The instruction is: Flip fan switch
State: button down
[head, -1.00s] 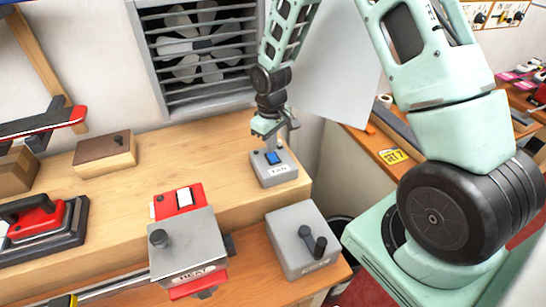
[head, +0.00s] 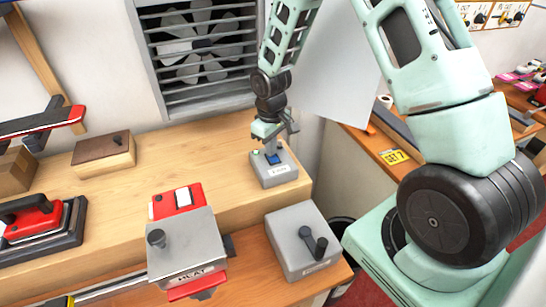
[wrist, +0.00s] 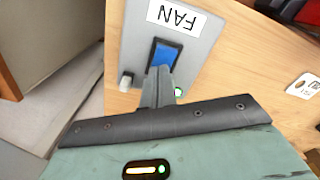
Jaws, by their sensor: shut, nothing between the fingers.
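The fan switch box (head: 276,174) is a grey box labelled FAN near the right end of the wooden bench. Its blue rocker (head: 273,159) shows on top, and the rocker is also clear in the wrist view (wrist: 165,54). My gripper (head: 270,148) is over the box with its fingers pointing down. In the wrist view the shut, empty fingers (wrist: 160,72) reach the near end of the rocker; whether they press it I cannot tell. A green light (wrist: 179,92) glows beside them. The wall fan (head: 196,45) sits behind a slatted grille.
A red-and-grey HEAT box (head: 185,245) stands in front to the left. A grey box with a black lever (head: 301,243) is at the front. The bench middle is clear.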

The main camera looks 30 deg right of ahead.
notch_tip(320, 180, up, 7)
jog(key=p, duration=0.5)
dwell(0.3)
dwell(0.5)
